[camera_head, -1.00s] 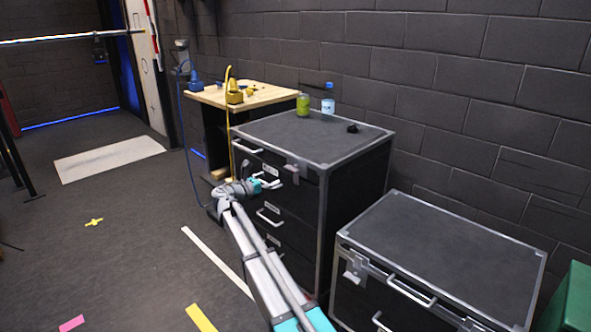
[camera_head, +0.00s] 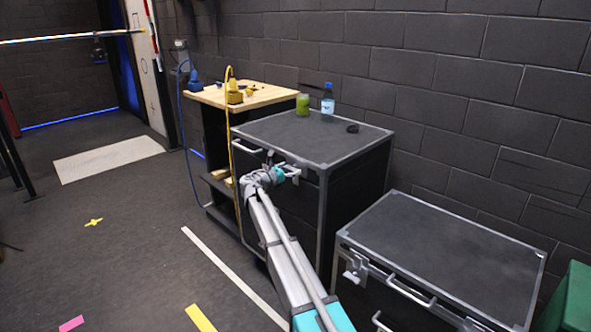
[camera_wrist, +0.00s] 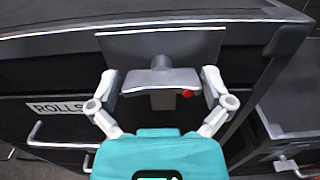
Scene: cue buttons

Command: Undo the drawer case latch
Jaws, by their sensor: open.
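The drawer case (camera_head: 318,139) is a black cabinet with grey metal edges. Its latch (camera_wrist: 162,80) is a grey metal piece on a plate at the top of the front, with a small red spot on its right side. My gripper (camera_wrist: 162,88) is open, one finger on each side of the latch. I cannot tell whether the fingers touch it. In the head view my gripper (camera_head: 290,172) is at the upper front of the case and largely hides the latch.
A "ROLLS" label (camera_wrist: 54,106) and a drawer handle (camera_wrist: 62,134) are left of the latch. A bottle (camera_head: 328,100), a green jar (camera_head: 303,105) and a small black item (camera_head: 352,128) stand on the case. A second, lower case (camera_head: 445,250) is at the right.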

